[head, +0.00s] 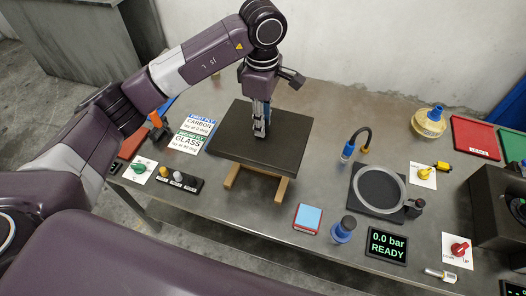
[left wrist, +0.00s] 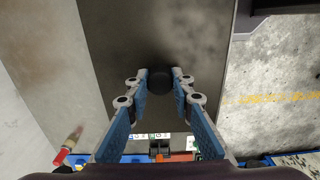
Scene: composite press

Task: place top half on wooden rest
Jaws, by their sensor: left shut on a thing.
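The top half (head: 283,138) is a dark, flat, square slab. It lies level over the wooden rest (head: 281,190); only the rest's front ends show, the remainder is hidden under the slab. I cannot tell whether the slab touches the rest or is slightly above it. My left gripper (head: 260,132) points down at the middle of the slab. In the left wrist view its blue-padded fingers are shut on the slab's round black knob (left wrist: 160,82), with the slab's surface (left wrist: 125,35) beyond. My right gripper is not in view.
A blue-and-red pad (head: 308,218) lies in front. Bare metal table shows between.

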